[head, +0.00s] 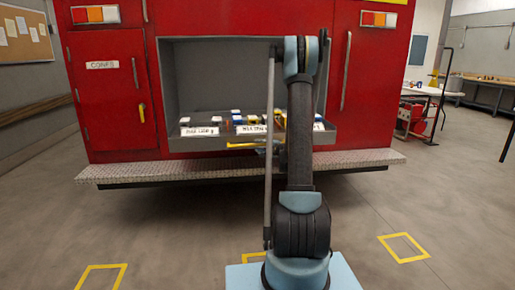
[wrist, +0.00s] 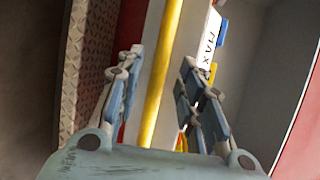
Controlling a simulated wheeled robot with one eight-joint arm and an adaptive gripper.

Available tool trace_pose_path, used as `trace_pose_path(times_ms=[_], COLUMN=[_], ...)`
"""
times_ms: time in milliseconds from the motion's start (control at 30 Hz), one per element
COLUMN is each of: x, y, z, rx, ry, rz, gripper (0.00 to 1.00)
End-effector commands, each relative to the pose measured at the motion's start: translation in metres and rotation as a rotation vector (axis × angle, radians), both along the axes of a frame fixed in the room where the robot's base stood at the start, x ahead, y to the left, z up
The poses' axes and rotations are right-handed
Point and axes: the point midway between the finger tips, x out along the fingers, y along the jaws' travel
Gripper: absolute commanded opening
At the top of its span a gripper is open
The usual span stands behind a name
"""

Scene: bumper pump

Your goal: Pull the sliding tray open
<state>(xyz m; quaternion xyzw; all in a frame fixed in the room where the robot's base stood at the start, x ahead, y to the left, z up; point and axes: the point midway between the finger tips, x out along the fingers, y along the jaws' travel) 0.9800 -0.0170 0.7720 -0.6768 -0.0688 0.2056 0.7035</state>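The sliding tray (head: 210,143) is a shallow grey tray in the open compartment of a red truck, with small items and white labels at its front. Its yellow handle (head: 241,145) runs along the front, partly hidden by my arm. In the wrist view the handle is a long yellow bar (wrist: 162,75) with a finger on each side. My gripper (wrist: 162,57) is open, with gaps between its fingers and the bar. The tray front (wrist: 187,35) with a label lies behind the bar. In the head view my gripper is mostly hidden behind my arm.
A diamond-plate bumper (head: 350,160) juts out below the tray; it also shows at the left in the wrist view (wrist: 88,60). A closed red door (head: 105,95) is to the left. The grey floor in front is clear, with yellow markings (head: 403,247).

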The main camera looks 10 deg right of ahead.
Motion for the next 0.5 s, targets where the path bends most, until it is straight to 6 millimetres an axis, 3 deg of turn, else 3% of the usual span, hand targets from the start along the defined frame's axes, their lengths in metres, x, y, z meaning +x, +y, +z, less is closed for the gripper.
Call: trace_pose_path(times_ms=[200, 500], x=[-0.038, -0.064], y=[-0.017, -0.027], z=[0.007, 0.012], rx=[0.001, 0.0], ry=[0.0, 0.0], rz=[-0.002, -0.001], gripper=[0.35, 0.35])
